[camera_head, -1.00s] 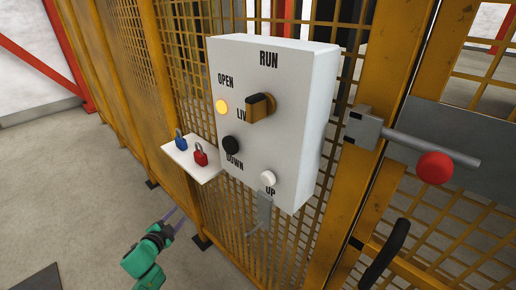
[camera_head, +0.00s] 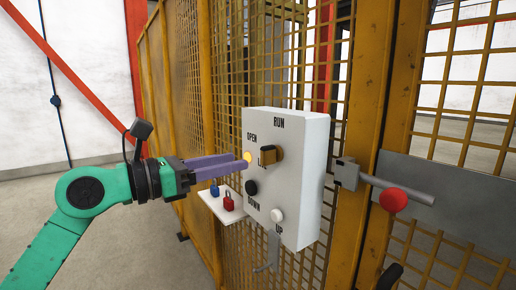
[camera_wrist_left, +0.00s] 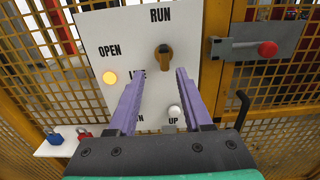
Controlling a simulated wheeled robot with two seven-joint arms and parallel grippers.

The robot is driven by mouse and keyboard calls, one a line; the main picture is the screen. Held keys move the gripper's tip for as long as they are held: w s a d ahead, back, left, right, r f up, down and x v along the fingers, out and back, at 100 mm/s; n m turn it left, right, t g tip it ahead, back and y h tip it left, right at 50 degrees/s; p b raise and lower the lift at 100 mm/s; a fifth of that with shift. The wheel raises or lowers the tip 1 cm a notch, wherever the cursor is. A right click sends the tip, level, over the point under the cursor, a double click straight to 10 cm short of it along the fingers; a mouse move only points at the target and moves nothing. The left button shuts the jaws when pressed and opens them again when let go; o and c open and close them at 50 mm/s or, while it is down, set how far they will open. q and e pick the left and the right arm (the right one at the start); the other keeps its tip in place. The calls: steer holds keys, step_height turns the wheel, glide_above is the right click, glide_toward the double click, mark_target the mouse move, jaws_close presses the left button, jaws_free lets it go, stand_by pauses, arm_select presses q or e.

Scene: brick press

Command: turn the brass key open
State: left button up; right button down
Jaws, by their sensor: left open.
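The brass key (camera_head: 271,153) sits on the front of a white control box (camera_head: 297,215), below the word RUN. In the left wrist view the key (camera_wrist_left: 163,57) stands roughly upright, in line with RUN; OPEN is printed to its left. My left gripper (camera_head: 245,163), with purple fingers, is open and empty in front of the box, left of the key in the head view. In the left wrist view the key shows just beyond the gap between the fingertips (camera_wrist_left: 160,72), apart from them as far as I can tell. My right gripper is not in view.
A lit yellow lamp (camera_wrist_left: 109,77), a black button (camera_head: 251,187) and a white button (camera_head: 277,215) are on the box. A shelf (camera_head: 210,204) holds a blue padlock (camera_head: 214,190) and a red padlock (camera_head: 229,203). A red-knobbed bolt (camera_head: 393,200) is at right. Yellow mesh fence stands behind.

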mark_target(262, 155)
arm_select(q)
steer(key=p+x, duration=0.1)
steer(key=x, duration=0.2)
steer(key=p+x, duration=0.1)
steer(key=x, duration=0.3)
steer(key=shift+s+d+r, duration=0.25)
steer(key=shift+s, duration=0.05)
steer(key=shift+w+d+f, duration=0.1)
steer(key=shift+w+f, duration=0.05)
steer(key=shift+w, duration=0.05)
steer(key=shift+s, duration=0.15)
steer(key=shift+c, duration=1.2)
jaws_close()
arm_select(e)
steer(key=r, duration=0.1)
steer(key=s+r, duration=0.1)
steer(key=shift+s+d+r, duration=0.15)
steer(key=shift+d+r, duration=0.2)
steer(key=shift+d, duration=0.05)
